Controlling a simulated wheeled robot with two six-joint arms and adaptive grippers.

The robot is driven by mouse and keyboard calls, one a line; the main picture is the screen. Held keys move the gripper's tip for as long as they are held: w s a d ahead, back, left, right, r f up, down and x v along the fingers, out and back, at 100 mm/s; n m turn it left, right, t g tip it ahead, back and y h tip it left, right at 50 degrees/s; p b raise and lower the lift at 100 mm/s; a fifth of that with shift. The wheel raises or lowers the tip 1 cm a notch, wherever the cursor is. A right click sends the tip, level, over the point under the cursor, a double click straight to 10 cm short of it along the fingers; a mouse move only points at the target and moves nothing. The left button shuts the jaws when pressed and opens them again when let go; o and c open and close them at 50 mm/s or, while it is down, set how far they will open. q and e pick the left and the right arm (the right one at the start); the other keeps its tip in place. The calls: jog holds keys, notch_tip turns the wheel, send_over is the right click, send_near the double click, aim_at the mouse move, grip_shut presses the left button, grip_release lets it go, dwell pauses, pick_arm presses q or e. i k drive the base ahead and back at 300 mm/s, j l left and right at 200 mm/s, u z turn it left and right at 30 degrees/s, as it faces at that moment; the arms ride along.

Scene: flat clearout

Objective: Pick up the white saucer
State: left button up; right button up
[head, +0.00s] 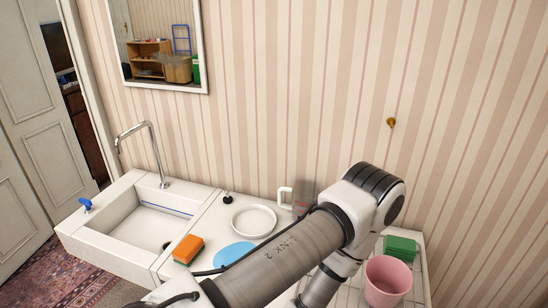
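The white saucer (254,221) lies flat and looks empty on the white counter, right of the sink and behind a blue disc (233,253). Nothing covers the saucer. One of my arms crosses the foreground from the bottom, with its elbow raised right of the saucer and its forearm running down out of the picture. Neither of my grippers shows in the head view, so I cannot see whether they hold anything.
An orange sponge (188,249) lies near the sink (147,226). A small black-based object (228,198) and a white-handled item (285,197) stand behind the saucer. A pink cup (387,281) and green sponges (400,247) are at right, beyond my arm.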

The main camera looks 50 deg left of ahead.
aim_at(251, 221)
jog(key=u, duration=1.85)
